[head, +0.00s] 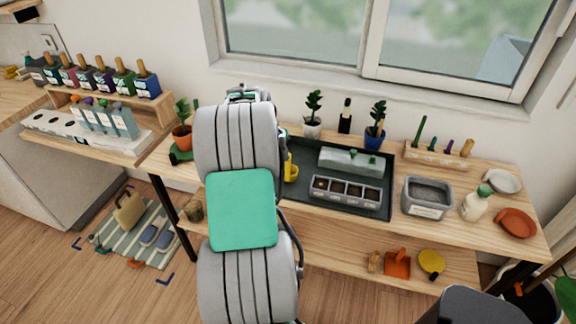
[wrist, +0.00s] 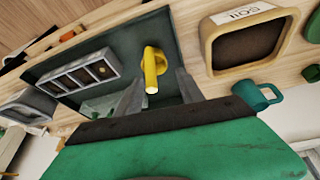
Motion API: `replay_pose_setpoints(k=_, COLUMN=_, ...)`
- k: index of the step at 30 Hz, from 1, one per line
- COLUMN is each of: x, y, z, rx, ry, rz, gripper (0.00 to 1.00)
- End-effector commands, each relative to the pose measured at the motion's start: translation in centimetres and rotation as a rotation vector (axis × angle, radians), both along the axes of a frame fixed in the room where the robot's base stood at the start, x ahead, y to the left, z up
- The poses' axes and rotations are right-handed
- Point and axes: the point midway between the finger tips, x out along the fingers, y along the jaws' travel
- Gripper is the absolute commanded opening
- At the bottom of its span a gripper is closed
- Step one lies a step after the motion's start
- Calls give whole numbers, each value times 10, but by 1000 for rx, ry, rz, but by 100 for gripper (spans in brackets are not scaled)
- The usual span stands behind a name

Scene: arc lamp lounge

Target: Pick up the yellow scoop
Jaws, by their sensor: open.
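The yellow scoop (wrist: 152,66) lies on the dark tray (wrist: 122,42) in the wrist view, with its handle end pointing toward the camera. In the head view only a small part of the scoop (head: 291,170) shows beside my arm; the rest is hidden. My gripper (wrist: 158,92) is open and empty. Its two grey fingers stand on either side of the scoop's near end in the wrist view. I cannot tell how far above the scoop they are. In the head view my arm hides the fingers.
On the tray stand a grey compartment box (head: 346,190) and a pale green-topped box (head: 350,161). A wooden soil box (wrist: 286,38) and a teal mug (wrist: 256,97) are close on the right in the wrist view. Potted plants (head: 375,136) line the back, below the window.

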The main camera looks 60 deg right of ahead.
Motion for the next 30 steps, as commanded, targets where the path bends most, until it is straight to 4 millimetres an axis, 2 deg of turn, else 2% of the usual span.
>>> replay_pose_setpoints(k=1, x=-15, y=-14, z=-5, rx=-3, ry=1, rz=-45, gripper=45)
replay_pose_setpoints(k=4, x=-25, y=-26, z=-14, rx=-8, ry=1, rz=-78, gripper=45)
replay_pose_setpoints(k=18, x=-25, y=-53, z=-77, rx=-10, ry=0, rz=-76, gripper=45)
replay_pose_setpoints(k=25, x=-25, y=-54, z=-81, rx=-10, ry=0, rz=-75, gripper=45)
replay_pose_setpoints(k=30, x=-24, y=-54, z=-80, rx=-10, ry=-1, rz=-74, gripper=31)
